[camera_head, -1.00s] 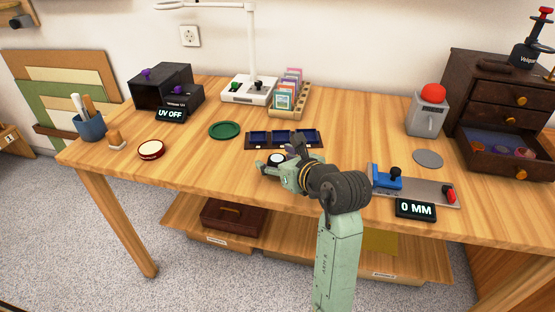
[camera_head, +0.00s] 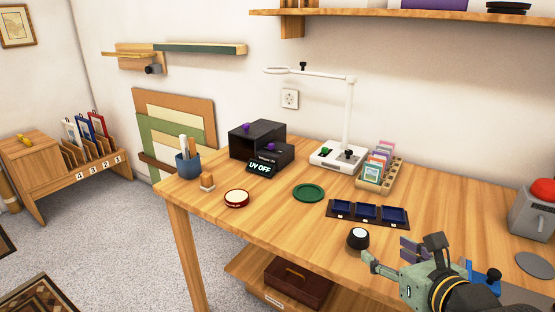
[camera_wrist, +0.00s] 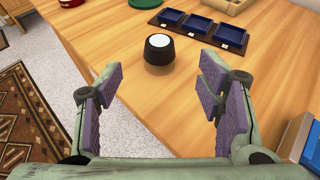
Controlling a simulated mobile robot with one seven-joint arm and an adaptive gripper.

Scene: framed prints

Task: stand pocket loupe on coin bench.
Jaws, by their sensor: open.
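A small black, round thing with a pale disc on top, which looks like the pocket loupe (camera_head: 358,238), stands upright on the wooden bench (camera_head: 287,225) near its front edge. In the wrist view the loupe (camera_wrist: 159,52) is just beyond my fingertips, between their lines, with bare wood around it. My gripper (camera_head: 388,256) is open and empty, to the right of the loupe in the head view. In the wrist view my gripper (camera_wrist: 160,80) has its purple pads wide apart, and neither finger touches the loupe.
A blue tray set (camera_head: 368,213) lies behind the loupe. A green dish (camera_head: 308,193), a red-rimmed round dish (camera_head: 237,198) and a UV box (camera_head: 257,140) are farther left. A white lamp (camera_head: 338,153) and a card rack (camera_head: 379,174) stand at the back.

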